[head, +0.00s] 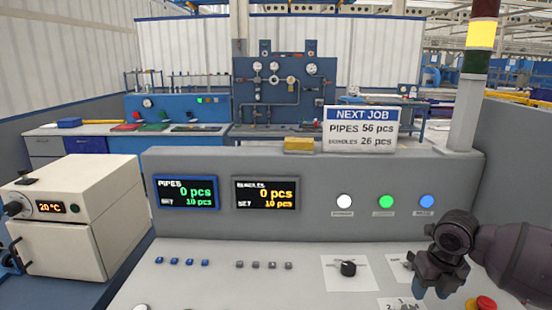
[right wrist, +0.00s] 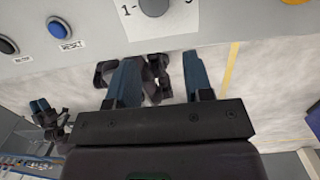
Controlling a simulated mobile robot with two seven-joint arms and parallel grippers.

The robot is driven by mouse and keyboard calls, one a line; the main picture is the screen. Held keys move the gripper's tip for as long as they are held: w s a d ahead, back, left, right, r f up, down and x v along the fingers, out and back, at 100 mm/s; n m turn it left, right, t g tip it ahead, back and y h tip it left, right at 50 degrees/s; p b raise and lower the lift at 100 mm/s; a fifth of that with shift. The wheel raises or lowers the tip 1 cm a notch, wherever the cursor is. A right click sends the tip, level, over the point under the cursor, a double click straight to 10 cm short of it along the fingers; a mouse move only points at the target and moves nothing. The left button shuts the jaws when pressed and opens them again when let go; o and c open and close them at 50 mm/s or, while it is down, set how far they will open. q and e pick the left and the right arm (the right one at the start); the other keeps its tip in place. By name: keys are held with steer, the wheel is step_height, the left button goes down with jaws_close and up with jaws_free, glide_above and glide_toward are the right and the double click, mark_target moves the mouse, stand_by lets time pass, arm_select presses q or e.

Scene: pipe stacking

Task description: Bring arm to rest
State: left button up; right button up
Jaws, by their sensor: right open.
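My right gripper (head: 432,288) hangs at the lower right in the head view, over the right end of the light control panel. Its blue fingers point down and hold nothing. In the right wrist view the two blue fingers of this gripper (right wrist: 160,75) stand apart with a clear gap between them. A small dark shape with blue tips at the left of the right wrist view looks like my left gripper (right wrist: 42,105). It is too small to tell its opening. The left arm does not show in the head view.
The control panel (head: 250,293) carries a black knob (head: 348,268) and a red stop button (head: 486,303) close to my right arm. Two counter displays (head: 187,193) stand behind. A white oven (head: 60,255) is at left. Pale floor shows below the gripper.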

steer(key=s+a+f+m+t+y, duration=0.2)
steer(key=s+a+f+m, duration=1.05)
steer(key=s+m, duration=0.2)
steer(key=s+d+r+m+h, duration=0.25)
steer(key=s+m, duration=1.05)
steer(key=m, duration=0.7)
arm_select(q)
step_height(320, 180, down, 10)
steer(key=s+g+b, duration=0.1)
steer(key=b, duration=0.8)
steer(key=shift+s+f, duration=0.15)
arm_select(e)
steer(key=w+f+t, duration=0.3)
steer(key=f+t, duration=0.1)
steer(key=f, duration=0.6)
steer(key=w+f+n+t, duration=0.1)
steer(key=w+f+t, duration=0.3)
steer(key=f, duration=0.7)
steer(key=shift+w+a, duration=0.15)
arm_select(q)
steer(key=shift+d, duration=0.1)
steer(key=shift+o, duration=0.4)
steer(key=shift+d, duration=0.1)
